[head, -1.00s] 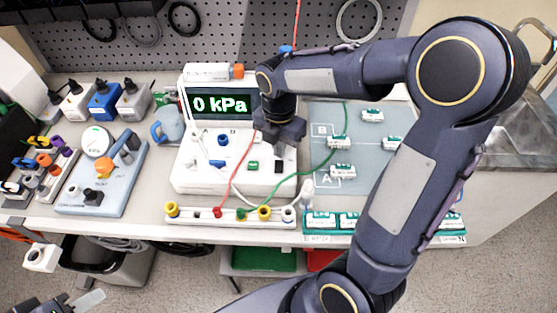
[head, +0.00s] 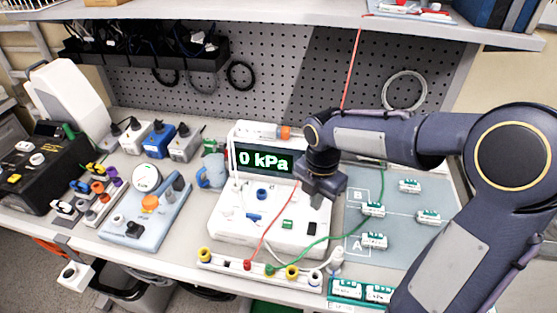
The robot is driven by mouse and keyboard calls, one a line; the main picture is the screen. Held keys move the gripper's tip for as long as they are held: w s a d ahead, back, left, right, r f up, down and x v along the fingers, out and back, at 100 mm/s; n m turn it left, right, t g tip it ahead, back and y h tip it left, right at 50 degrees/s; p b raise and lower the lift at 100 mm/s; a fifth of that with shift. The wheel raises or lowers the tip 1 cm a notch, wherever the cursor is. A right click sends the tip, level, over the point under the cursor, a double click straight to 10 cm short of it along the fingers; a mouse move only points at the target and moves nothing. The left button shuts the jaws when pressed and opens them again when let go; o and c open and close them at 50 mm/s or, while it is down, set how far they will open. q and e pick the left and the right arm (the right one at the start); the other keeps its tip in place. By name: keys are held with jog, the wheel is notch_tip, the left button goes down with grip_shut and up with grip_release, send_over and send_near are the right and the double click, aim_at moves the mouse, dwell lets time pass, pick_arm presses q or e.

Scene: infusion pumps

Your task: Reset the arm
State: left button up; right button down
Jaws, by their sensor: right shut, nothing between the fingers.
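My right arm comes in from the right, and my right gripper (head: 318,198) hangs over the right side of the white pressure tester (head: 222,225). It is shut with nothing held. The tester's display (head: 262,160) reads 0 kPa. A red lead and a green lead run from the terminal strip (head: 232,264) in front of the tester. The tester's panel has a blue knob (head: 261,194) and a green switch (head: 287,224). The gripper and forearm hide the tester's right rear part. My left gripper does not show.
A grey-blue mat (head: 408,247) marked A and B holds several small white-green parts. To the left stand a light-blue device (head: 140,229) with a lever, a row of valves and small bottles. A shelf (head: 290,14) runs above the pegboard.

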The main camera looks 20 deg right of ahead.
jog(key=s+a+r+m+t+y, duration=0.2)
jog(key=s+m, duration=0.6)
jog(key=m, duration=0.4)
jog(key=s+a+r+m+t+y, duration=0.1)
jog(key=s+a+r+m+t, duration=0.1)
jog(key=s+m, duration=0.7)
jog(key=m+t, duration=0.1)
jog(key=m, duration=0.3)
jog(key=shift+r+t+y, duration=0.3)
jog(key=shift+r+y, duration=0.05)
jog(key=shift+y, duration=0.05)
